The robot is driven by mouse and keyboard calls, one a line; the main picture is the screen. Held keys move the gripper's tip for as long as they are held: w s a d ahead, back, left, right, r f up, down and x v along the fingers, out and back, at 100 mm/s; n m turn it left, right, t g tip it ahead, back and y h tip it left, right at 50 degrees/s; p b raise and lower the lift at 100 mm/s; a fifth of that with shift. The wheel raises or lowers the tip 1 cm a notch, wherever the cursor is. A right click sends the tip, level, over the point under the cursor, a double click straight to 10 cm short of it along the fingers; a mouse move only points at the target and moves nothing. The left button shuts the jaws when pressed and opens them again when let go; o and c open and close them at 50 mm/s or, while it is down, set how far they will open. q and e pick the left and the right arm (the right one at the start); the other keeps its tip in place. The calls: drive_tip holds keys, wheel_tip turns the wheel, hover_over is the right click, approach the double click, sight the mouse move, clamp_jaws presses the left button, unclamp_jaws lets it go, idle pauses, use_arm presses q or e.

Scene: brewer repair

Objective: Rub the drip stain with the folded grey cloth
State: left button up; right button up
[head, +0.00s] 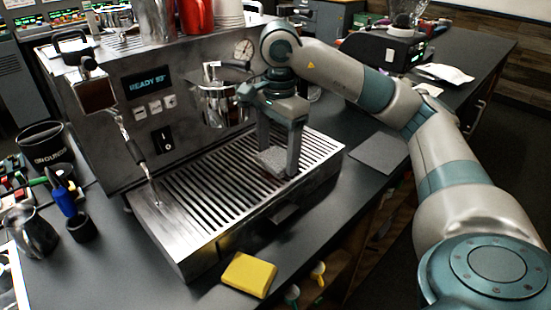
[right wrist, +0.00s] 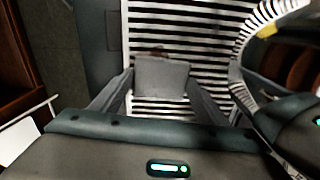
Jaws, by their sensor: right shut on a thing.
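The folded grey cloth (head: 273,160) is held between the fingers of my right gripper (head: 278,158), down at the drip tray grate (head: 215,190) of the espresso machine. In the right wrist view the cloth (right wrist: 161,78) spans between the two fingertips, over the slats. A dark reddish-brown drip stain (right wrist: 157,52) shows at the cloth's far edge in the right wrist view, partly hidden by the cloth. In the head view a small reddish patch (head: 271,176) shows just in front of the cloth. I cannot tell if the cloth presses on the grate. My left gripper is not in view.
The espresso machine (head: 155,85) stands behind the grate, with a steam wand (head: 139,155) at left and a portafilter (head: 220,95) near my right arm. A yellow sponge (head: 249,274) lies in front of the tray. A grey mat (head: 379,151) lies to the right.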

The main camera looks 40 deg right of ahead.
drive_tip(key=shift+w+d+f, duration=0.15)
drive_tip(key=shift+w+d, duration=0.05)
drive_tip(key=shift+d, duration=0.15)
drive_tip(key=shift+s, duration=0.5)
drive_tip(key=shift+w+d+f, duration=0.1)
drive_tip(key=shift+d+f, duration=0.05)
drive_tip(key=shift+d, duration=0.45)
drive_tip(key=shift+d+b, duration=0.55)
drive_tip(key=shift+d, duration=0.75)
wheel_tip(320, 180, up, 6)
drive_tip(key=p, duration=0.5)
drive_tip(key=shift+p, duration=0.35)
